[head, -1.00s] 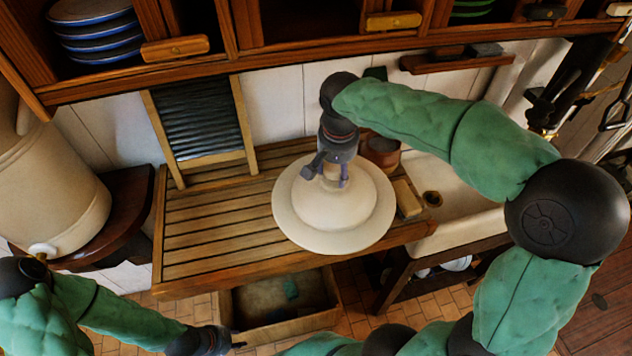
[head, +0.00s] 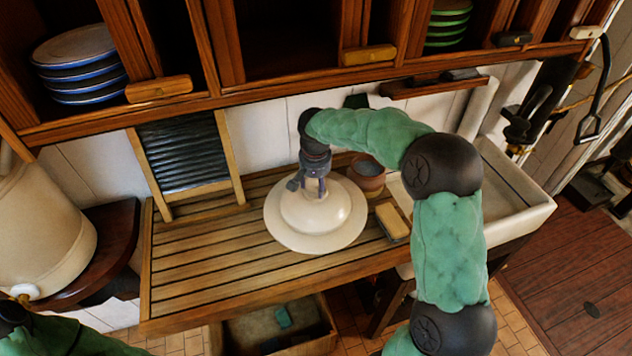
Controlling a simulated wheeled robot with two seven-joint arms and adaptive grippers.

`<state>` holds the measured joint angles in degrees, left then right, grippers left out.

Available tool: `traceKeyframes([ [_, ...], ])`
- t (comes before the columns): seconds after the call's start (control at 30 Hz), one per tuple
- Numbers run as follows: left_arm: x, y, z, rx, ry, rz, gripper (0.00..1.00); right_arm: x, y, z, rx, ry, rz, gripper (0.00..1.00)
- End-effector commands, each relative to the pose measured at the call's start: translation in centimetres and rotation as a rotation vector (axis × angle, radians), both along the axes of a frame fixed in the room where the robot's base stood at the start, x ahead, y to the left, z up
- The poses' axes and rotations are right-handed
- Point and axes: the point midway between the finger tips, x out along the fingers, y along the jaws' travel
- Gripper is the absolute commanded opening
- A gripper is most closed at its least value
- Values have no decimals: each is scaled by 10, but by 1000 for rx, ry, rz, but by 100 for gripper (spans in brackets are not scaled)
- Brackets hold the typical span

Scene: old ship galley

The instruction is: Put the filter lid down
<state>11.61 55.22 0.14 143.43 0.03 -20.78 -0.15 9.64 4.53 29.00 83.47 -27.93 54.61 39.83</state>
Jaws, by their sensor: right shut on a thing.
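The filter lid (head: 322,213) is a wide cream disc with a raised dome, right of centre in the head view. My right gripper (head: 314,190) points down and is shut on the top of the lid, hiding its knob. The lid is roughly level over the right part of the slatted wooden draining board (head: 200,250). I cannot tell whether its rim touches the slats. The cream filter body (head: 45,232) stands on a dark wooden shelf at the left. Of my left arm only a part shows at the lower left corner; its gripper is out of the frame.
A brown pot (head: 367,176) stands behind the lid, and a soap block or brush (head: 392,222) lies close to its right. A washboard (head: 184,155) leans on the back wall. A white sink (head: 520,195) is at the right. The board's left part is bare.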

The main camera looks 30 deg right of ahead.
Motion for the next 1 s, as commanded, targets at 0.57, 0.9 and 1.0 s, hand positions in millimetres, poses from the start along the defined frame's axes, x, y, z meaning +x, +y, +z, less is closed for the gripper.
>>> traceKeyframes([
  [0.57, 0, 0, 1, 0, 0, 0, 35, 10, -5, -37, -2, -8, -1, 0],
  [0.9, 0, 0, 0, 0, 0, 0, 35, 8, -3, -41, 0, 0, 1, 80],
  [1.0, 0, 0, 0, 0, 0, 0, 35, 8, -3, -41, 0, 0, 1, 80],
])
